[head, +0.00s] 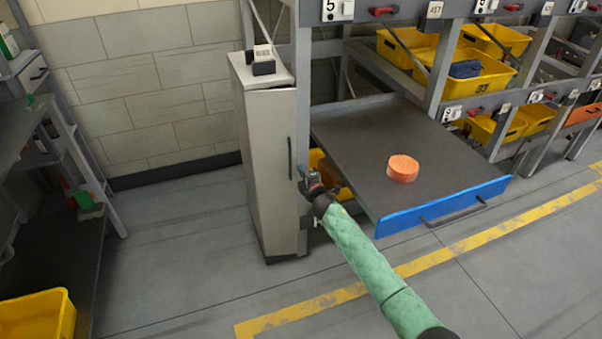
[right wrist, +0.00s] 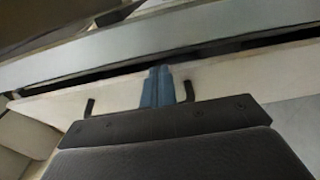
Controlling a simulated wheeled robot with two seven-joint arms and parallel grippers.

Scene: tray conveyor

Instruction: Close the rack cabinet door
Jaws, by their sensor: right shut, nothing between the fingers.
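The rack cabinet (head: 246,150) is tall, narrow and pale, and stands at the left end of the rack. Its door (head: 272,190) has a dark vertical handle (head: 290,158) and looks nearly in line with the cabinet body; I cannot tell whether it is fully closed. My right gripper (head: 308,180) is shut and empty, just right of the door's handle edge. In the right wrist view the blue fingertips (right wrist: 160,87) are together in front of the pale door panel (right wrist: 225,80). Contact is unclear. My left gripper is not in view.
A pulled-out shelf (head: 350,135) with a blue front holds an orange round object (head: 403,168) right of the cabinet. Yellow bins (head: 470,75) fill the rack. A dark workbench (head: 60,200) stands at left. The floor between is clear.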

